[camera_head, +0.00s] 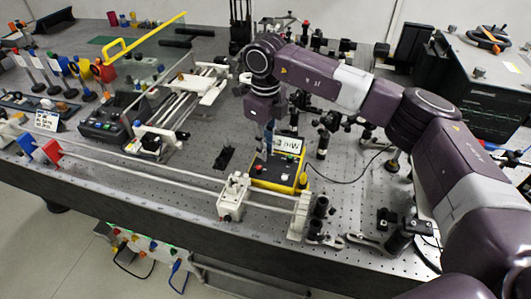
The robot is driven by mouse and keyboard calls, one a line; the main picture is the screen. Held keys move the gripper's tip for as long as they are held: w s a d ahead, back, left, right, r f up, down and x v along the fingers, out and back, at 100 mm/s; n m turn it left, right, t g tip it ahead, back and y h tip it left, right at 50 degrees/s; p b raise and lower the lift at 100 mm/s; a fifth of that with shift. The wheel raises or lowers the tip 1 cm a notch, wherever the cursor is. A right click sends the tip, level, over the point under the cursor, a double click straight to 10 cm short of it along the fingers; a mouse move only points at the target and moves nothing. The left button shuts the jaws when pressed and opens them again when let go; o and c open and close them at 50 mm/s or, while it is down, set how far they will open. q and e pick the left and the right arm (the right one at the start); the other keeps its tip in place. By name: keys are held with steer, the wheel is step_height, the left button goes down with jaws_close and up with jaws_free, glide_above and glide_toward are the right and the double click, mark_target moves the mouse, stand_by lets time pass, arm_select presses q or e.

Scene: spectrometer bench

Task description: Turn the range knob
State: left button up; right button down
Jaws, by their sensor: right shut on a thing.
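A yellow-edged meter box (279,184) with a dark face and a white display reading like "mW" stands on the optical bench (190,190). My right gripper (268,148) reaches down from above onto the left part of the meter's face. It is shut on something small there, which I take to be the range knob. The fingers hide the knob, so I cannot see its setting. My left gripper is not in view.
A white carriage (233,196) on a long rail stands just left of the meter. Dark optic posts (323,143) stand to its right, and a black cable runs from it.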

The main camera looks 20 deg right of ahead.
steer(key=n+b, duration=0.2)
steer(key=n, duration=0.2)
steer(key=shift+n, duration=0.3)
steer(key=shift+n+b, duration=0.7)
steer(key=shift+n, duration=0.9)
steer(key=shift+r, duration=0.1)
steer(key=c, duration=1.9)
jaws_free()
step_height(320, 180, up, 12)
